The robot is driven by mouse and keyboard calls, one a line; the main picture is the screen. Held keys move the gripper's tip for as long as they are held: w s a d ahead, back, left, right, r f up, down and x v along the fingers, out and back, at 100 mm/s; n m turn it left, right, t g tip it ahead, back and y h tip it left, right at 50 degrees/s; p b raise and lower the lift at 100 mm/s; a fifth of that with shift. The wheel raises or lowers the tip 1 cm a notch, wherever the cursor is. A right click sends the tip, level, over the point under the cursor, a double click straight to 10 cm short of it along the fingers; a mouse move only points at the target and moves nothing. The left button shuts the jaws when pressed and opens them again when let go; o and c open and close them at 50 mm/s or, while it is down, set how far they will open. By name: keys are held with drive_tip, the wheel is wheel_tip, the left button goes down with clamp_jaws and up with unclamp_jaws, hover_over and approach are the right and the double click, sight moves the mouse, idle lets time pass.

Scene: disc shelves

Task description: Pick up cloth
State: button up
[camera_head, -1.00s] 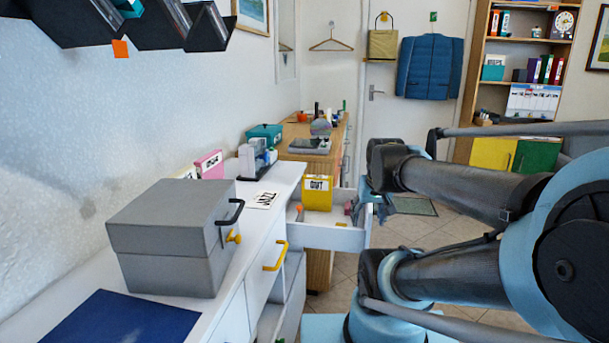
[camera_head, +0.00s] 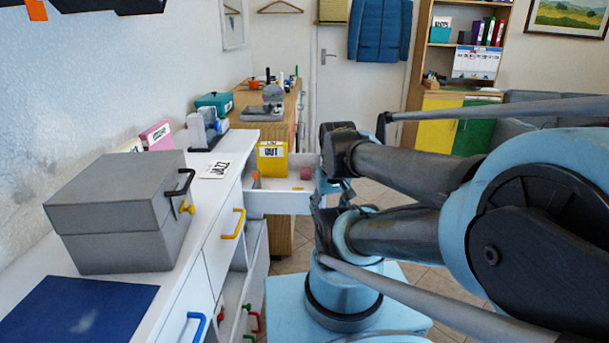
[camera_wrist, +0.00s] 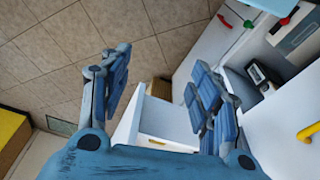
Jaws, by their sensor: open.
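I cannot pick out a cloth for certain in either view. In the head view, a small pink item (camera_head: 306,173) lies in the open white drawer (camera_head: 280,203); it is too small to tell what it is. A yellow box (camera_head: 272,160) stands in the same drawer. In the wrist view, my gripper (camera_wrist: 158,78) is open and empty, its two blue fingers wide apart. The white drawer (camera_wrist: 166,118) shows beyond and between the fingers. In the head view my arm hides part of the space right of the drawer.
A grey lidded box (camera_head: 120,215) and a flat blue item (camera_head: 75,310) lie on the white cabinet top (camera_head: 205,205). Yellow (camera_head: 233,223) and blue (camera_head: 196,326) handles stick out from the cabinet front.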

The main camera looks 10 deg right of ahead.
drive_tip(key=shift+w, duration=0.3)
